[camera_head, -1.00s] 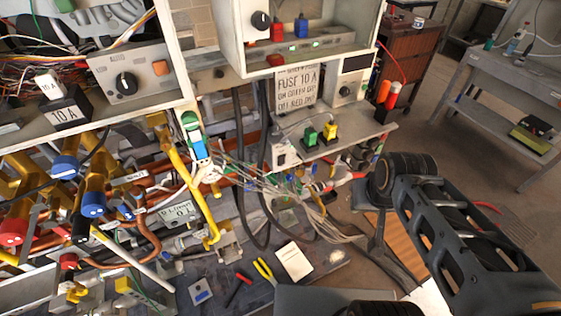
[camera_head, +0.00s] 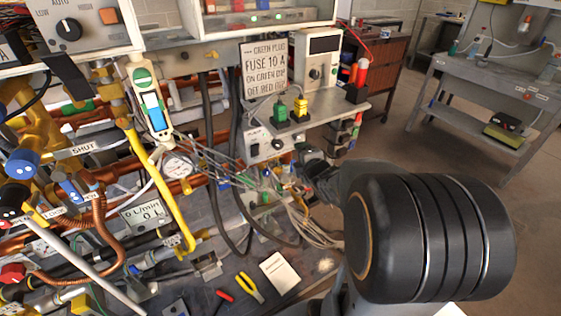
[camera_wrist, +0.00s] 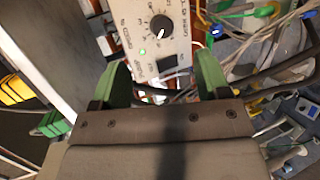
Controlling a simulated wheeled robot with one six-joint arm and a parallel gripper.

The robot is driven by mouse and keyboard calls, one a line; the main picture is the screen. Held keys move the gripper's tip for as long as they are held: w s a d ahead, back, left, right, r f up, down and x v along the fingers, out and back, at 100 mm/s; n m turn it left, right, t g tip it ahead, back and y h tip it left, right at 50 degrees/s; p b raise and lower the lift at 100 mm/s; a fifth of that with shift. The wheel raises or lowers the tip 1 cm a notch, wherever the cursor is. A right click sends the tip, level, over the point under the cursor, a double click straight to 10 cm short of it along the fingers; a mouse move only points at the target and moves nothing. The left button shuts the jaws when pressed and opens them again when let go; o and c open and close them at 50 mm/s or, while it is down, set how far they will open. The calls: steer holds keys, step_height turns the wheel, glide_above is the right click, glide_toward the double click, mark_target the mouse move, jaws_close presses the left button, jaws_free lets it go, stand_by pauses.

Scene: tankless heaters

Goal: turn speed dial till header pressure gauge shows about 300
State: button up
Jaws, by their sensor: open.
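A black dial (camera_wrist: 160,24) with a white pointer sits on a pale panel (camera_wrist: 145,45) with a lit green lamp, beyond my fingers in the wrist view. Its lettering is too small to read, so I cannot confirm it is the speed dial. What looks like the same pale box (camera_head: 262,143) hangs under the shelf in the head view. My gripper (camera_wrist: 160,78) is open and empty, its green fingers either side of the panel's lower part, short of the dial. A round white gauge (camera_head: 177,165) sits among the pipes; its reading is illegible.
A green plug (camera_head: 280,112) and a yellow plug (camera_head: 300,107) stand on the shelf above the box. Loose wires (camera_head: 300,215) hang close by. A yellow pipe (camera_head: 165,190) and a flow display (camera_head: 143,213) are at left.

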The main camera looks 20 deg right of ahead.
mark_target(280, 146)
step_height(280, 146, down, 5)
steer(key=n+t+y+b, duration=0.4)
steer(key=n, duration=0.5)
steer(key=w, duration=1.3)
steer(key=shift+w+a, duration=0.3)
steer(key=shift+a, duration=0.1)
steer(key=c, duration=0.9)
steer(key=shift+f+m, duration=0.1)
steer(key=shift+m, duration=0.2)
